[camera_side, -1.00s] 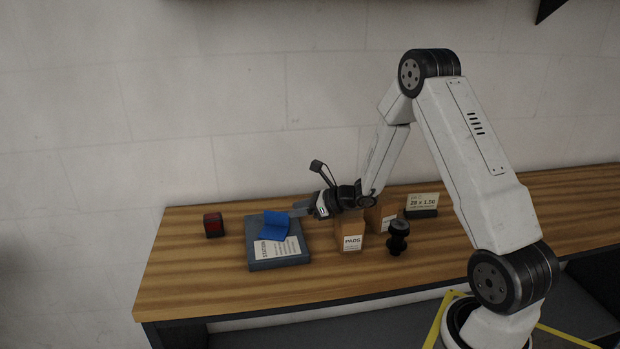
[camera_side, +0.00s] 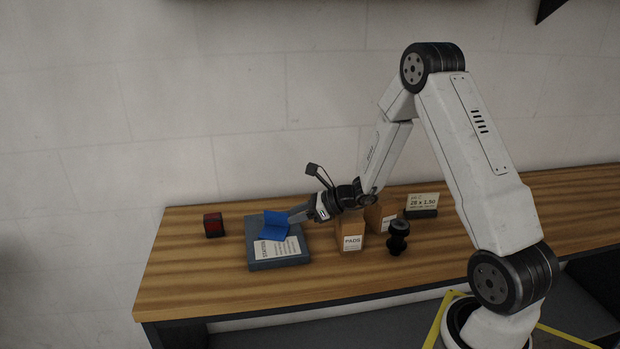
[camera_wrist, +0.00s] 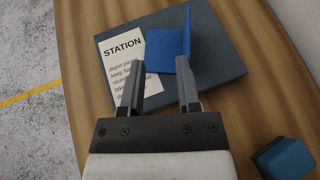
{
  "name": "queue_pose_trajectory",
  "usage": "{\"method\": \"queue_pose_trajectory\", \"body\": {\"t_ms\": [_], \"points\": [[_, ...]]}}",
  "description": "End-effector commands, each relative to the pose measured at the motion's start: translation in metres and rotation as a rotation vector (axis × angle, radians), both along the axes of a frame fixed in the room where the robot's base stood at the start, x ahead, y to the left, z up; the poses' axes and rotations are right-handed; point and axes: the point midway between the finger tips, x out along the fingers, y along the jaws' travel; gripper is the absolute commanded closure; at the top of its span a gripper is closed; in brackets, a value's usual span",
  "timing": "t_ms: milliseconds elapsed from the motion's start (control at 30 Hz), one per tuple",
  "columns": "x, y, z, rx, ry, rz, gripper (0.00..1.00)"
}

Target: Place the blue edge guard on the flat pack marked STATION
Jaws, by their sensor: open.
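The blue edge guard (camera_side: 275,225) is an L-shaped piece with one flap lying on the flat pack and one standing up. The flat pack marked STATION (camera_side: 292,260) is a grey-blue slab on the bench with a white printed label. Both also show in the wrist view, the guard (camera_wrist: 163,48) beside the label on the flat pack (camera_wrist: 220,78). My gripper (camera_side: 291,216) is tilted down at the guard's right side. In the wrist view my gripper's fingers (camera_wrist: 158,65) are apart, near the guard's near edge; the right one overlaps it in the picture. Contact is unclear.
A red and black block (camera_side: 213,225) stands left of the pack. A PADS box (camera_side: 351,236), a black spool-like part (camera_side: 398,237) and a sign (camera_side: 423,203) stand to the right. A teal block (camera_wrist: 284,158) shows at lower right in the wrist view. The bench front is clear.

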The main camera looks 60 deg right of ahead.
Motion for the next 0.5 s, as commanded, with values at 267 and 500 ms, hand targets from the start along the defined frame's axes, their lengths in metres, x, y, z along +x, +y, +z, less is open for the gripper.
{"method": "queue_pose_trajectory", "body": {"t_ms": [267, 500], "points": [[-0.034, 0.063, 0.003, -0.229, 0.058, 0.361, 0.58], [-0.081, 0.106, 0.002, -0.508, 0.076, 0.753, 0.58]]}}
